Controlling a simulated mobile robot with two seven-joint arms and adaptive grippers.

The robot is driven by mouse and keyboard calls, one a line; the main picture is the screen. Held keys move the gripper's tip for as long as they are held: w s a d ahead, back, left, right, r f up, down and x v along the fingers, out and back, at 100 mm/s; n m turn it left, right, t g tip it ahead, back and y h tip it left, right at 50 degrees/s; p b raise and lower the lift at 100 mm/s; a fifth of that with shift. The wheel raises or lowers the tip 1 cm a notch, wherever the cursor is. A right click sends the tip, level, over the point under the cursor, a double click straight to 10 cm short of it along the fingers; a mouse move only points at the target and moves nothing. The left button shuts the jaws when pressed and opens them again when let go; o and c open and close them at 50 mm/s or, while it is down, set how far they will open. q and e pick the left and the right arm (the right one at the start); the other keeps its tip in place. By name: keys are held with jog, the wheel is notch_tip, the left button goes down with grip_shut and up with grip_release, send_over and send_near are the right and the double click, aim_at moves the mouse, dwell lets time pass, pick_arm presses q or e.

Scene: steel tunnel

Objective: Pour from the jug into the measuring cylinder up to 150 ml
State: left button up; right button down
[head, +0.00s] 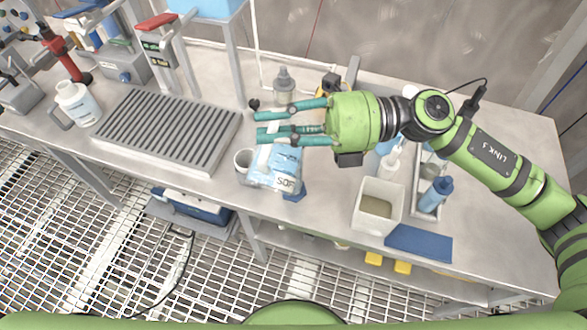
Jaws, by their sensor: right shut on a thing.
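My right gripper (262,126) reaches in from the right over the bench, its teal fingers pointing left. It is shut on a pale upright part, seemingly the handle of the clear jug (285,165), which carries a light blue label. The jug is below the fingers, near the bench's front edge. A small white-rimmed round opening (243,160) shows directly left of it; I cannot tell which vessel it belongs to. A blue foot-like piece (296,190) shows beside the jug's lower right. I cannot make out the measuring cylinder or its level for certain. My left gripper is out of view.
A ribbed grey drain tray (165,130) lies left of the jug. A white handled container (76,104) stands farther left. A grey bottle (284,88) stands behind the gripper. At right are a white bin (378,205), a blue bottle (435,195) and a blue cloth (418,243).

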aim_at(267, 155)
jog(key=shift+w+d, duration=0.1)
jog(key=shift+w, duration=0.1)
dwell(0.9)
dwell(0.4)
jog(key=shift+s+a+f+n+h, duration=0.2)
jog(key=shift+s+f+n+h, duration=0.05)
jog(key=shift+s+n, duration=0.35)
jog(key=shift+s+a+f+n+h, duration=0.2)
jog(key=shift+s+n+h, duration=0.05)
jog(key=shift+s+n, duration=0.3)
jog(key=shift+s+a+f+n+h+p, duration=0.15)
jog(key=shift+s+n+h+p, duration=0.15)
jog(key=shift+s+n+p, duration=0.35)
jog(key=shift+s+a+f+n+t, duration=0.1)
jog(key=shift+s+f+n+t, duration=0.1)
jog(key=shift+n+t, duration=0.15)
jog(key=shift+w, duration=0.1)
